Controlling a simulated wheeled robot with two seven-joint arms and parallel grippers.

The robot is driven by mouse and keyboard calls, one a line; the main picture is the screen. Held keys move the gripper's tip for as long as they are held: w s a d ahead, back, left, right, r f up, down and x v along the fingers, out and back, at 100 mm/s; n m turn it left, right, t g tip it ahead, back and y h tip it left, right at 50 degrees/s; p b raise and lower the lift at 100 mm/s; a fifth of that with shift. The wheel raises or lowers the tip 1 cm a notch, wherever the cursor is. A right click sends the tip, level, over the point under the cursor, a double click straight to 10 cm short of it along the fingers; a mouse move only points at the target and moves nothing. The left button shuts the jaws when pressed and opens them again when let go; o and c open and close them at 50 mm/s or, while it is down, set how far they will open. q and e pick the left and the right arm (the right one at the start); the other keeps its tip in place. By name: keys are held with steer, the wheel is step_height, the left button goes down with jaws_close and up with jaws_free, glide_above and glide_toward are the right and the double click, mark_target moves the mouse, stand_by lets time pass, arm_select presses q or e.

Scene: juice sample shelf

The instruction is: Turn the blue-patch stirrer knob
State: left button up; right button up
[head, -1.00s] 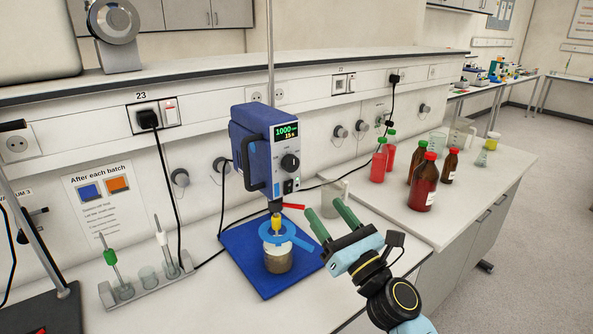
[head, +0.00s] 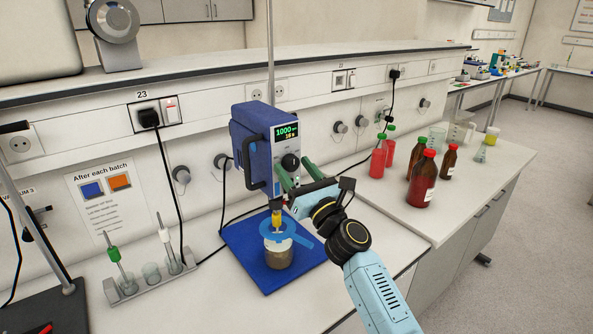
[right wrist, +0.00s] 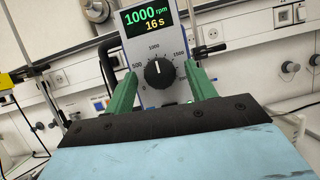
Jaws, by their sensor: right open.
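The stirrer (head: 262,145) has a blue body and a grey front panel with a lit display (right wrist: 150,16) reading 1000 rpm and 16 s. Its black knob (head: 290,162) is below the display. In the right wrist view the knob (right wrist: 159,74) has its white pointer up, towards the 1000 mark. My right gripper (head: 296,170) is open in front of the panel, its green fingers on either side of the knob with gaps to it. In the head view the fingers partly cover the panel's lower part. My left gripper is not in view.
A beaker (head: 278,257) with a blue ring clamp stands on the blue base (head: 252,272) under the stirrer. Red and brown bottles (head: 422,180) stand to the right. An electrode rack (head: 150,285) is at left. A wall sheet (head: 108,207) shows blue and orange patches.

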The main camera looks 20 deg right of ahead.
steer(key=shift+c, duration=0.4)
steer(key=c, duration=0.9)
steer(key=shift+n, duration=0.3)
